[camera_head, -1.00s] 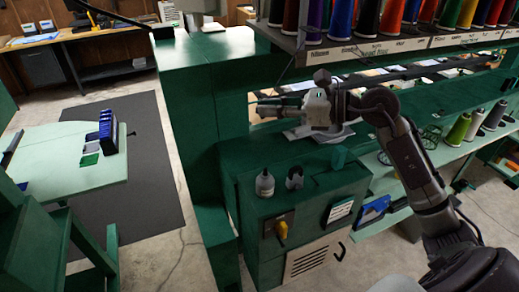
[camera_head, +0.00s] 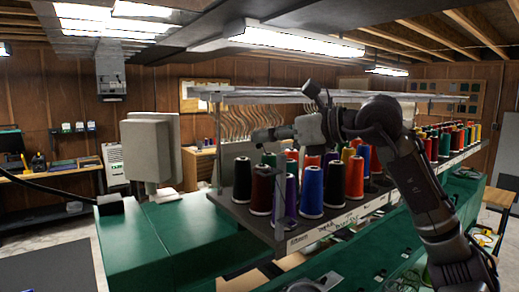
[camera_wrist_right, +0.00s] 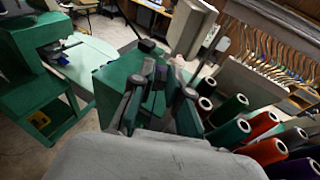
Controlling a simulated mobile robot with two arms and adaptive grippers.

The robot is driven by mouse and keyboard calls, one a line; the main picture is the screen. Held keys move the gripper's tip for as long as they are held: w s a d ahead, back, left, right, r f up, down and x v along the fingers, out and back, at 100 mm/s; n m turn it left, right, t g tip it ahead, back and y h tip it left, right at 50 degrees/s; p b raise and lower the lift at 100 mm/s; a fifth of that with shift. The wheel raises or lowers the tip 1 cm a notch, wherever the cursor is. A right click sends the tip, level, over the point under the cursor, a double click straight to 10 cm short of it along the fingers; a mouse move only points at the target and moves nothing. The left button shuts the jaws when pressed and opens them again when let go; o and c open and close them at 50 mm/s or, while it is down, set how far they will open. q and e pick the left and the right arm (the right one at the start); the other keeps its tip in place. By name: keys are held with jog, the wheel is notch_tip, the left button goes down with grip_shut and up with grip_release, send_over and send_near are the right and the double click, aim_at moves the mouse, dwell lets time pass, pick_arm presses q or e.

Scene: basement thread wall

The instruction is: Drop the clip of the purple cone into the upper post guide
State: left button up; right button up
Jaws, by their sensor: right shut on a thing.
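My right gripper (camera_head: 262,136) reaches left above the front of the cone rack in the head view. In the right wrist view its two dark fingers (camera_wrist_right: 160,88) stand close together around a small dark purple piece (camera_wrist_right: 161,72), which may be the clip; its shape is too small to make out. A purple cone (camera_head: 291,194) stands upright in the front of the rack, between a dark red and a blue cone; more purple shows behind. A thin grey post (camera_head: 218,142) rises at the rack's left end; I cannot make out a guide on it. My left gripper is not in view.
The cone rack (camera_head: 345,222) holds several coloured cones below and right of my right gripper. Grey rails (camera_head: 290,97) run above the cones. A pale box (camera_head: 147,150) stands on the green cabinet (camera_head: 165,235) at left. Curved tubes (camera_head: 238,122) hang behind.

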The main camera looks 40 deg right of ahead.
aim_at(275, 173)
jog(key=f+b, duration=0.1)
jog(key=s+f+b, duration=0.1)
jog(key=b, duration=0.1)
jog(key=f+b, duration=0.1)
jog(key=f, duration=0.1)
jog(key=shift+s+f, duration=0.1)
jog(key=shift+s, duration=0.2)
jog(key=shift+s+d+f+b, duration=0.15)
jog(key=shift+f+b, duration=0.35)
jog(key=shift+b, duration=0.3)
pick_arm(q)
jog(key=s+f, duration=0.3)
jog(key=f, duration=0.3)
pick_arm(e)
jog(key=shift+s, duration=0.15)
pick_arm(q)
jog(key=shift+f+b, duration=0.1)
jog(key=shift+b, duration=0.2)
pick_arm(e)
jog(key=shift+s, duration=0.1)
